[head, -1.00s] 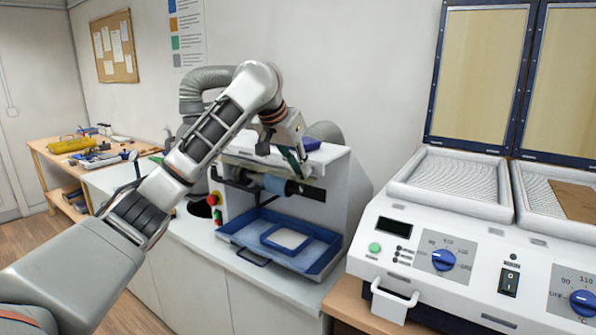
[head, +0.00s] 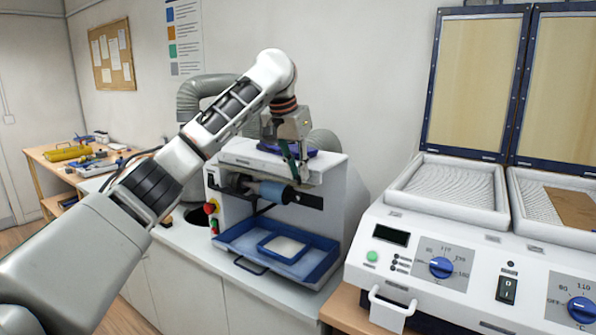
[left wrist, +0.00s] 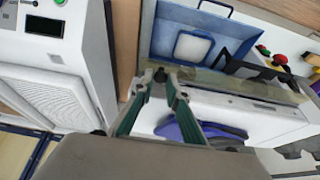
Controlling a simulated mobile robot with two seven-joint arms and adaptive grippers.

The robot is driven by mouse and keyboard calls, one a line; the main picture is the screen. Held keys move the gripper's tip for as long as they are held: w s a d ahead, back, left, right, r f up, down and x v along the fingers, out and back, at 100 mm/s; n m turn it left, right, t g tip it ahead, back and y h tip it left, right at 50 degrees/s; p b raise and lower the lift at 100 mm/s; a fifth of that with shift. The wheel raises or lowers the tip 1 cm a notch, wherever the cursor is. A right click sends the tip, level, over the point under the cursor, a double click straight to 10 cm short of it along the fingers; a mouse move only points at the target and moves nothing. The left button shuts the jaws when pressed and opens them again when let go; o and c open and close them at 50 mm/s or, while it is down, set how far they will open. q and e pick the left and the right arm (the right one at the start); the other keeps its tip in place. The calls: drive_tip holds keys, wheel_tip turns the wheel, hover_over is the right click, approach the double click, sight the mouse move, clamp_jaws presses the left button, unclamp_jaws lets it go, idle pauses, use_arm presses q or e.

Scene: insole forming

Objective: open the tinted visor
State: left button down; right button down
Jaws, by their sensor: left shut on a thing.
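The tinted visor (left wrist: 235,84) shows in the left wrist view as a brownish see-through strip along the front of the white grinding machine (head: 335,205). In the head view it is hard to make out at the machine's upper front. My left gripper (head: 298,172) reaches down at the right part of the machine's upper front. In the left wrist view its green-sided fingers (left wrist: 164,78) close at the visor's end, around a small dark part. Their tips hide the exact contact. My right gripper is not in view.
Below the opening is a blue tray (head: 275,262) with a smaller blue-rimmed tray inside. A blue-purple item (left wrist: 190,122) lies on the machine's top, close to my fingers. A white forming press (head: 450,250) stands to the right. A grey hose (head: 200,98) is behind my arm.

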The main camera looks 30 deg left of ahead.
use_arm(q)
drive_tip(key=shift+f, duration=0.1)
drive_tip(key=c, duration=2)
unclamp_jaws()
drive_tip(key=shift+r, duration=0.2)
drive_tip(key=v, duration=1.1)
drive_tip(key=shift+s+r, duration=0.1)
drive_tip(key=shift+r, duration=0.25)
drive_tip(key=shift+f, duration=0.15)
